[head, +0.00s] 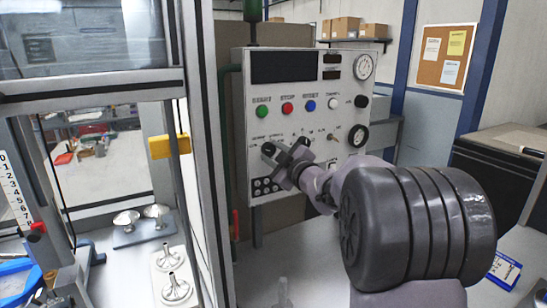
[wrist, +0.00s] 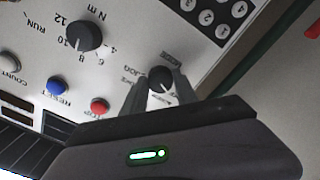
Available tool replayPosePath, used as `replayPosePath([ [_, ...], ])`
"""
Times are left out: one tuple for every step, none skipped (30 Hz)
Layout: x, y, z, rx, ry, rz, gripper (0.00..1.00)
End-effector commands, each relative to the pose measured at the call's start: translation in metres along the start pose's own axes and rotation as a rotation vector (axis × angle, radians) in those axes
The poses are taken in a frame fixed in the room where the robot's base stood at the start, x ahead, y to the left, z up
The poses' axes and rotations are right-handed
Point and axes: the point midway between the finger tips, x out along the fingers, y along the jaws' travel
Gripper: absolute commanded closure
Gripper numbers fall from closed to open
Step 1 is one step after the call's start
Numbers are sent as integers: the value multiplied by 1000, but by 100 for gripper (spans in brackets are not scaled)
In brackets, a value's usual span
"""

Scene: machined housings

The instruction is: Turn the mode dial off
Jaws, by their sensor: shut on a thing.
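The mode dial (wrist: 160,77) is a small round black knob on the grey control panel (head: 310,190). In the wrist view it sits between the two fingertips of my gripper (wrist: 159,88), one finger on each side, and the jaws are shut on it. Small labels surround the dial, too small and blurred to read surely, and I cannot tell which one its mark faces. In the head view my gripper (head: 277,154) is at the left of the panel below the green button, and it mostly hides the dial.
The panel carries a green button (head: 262,112), a red button (head: 287,108), a blue button (head: 310,105) and gauges. A larger black numbered knob (wrist: 83,36) and a dark keypad (wrist: 222,15) flank the dial. A glazed machine frame (head: 205,150) stands close on the left.

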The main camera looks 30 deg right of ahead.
Motion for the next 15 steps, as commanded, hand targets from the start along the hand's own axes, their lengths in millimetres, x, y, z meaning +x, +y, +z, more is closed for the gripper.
replayPosePath([
  [0,0,0,-6,0,0,100],
  [0,0,0,-8,0,0,100],
  [0,0,0,-10,0,0,100],
  [0,0,0,-11,0,0,100],
  [0,0,0,-11,0,0,100],
  [0,0,0,-11,0,0,100],
  [0,0,0,-11,0,0,100],
  [0,0,0,-11,0,0,100],
  [0,0,0,-11,0,0,100],
  [0,0,0,-11,0,0,100],
  [0,0,0,-11,0,0,100],
  [0,0,0,-11,0,0,100],
  [0,0,0,-10,0,0,100],
  [0,0,0,-10,0,0,59],
  [0,0,0,-10,0,0,52],
])
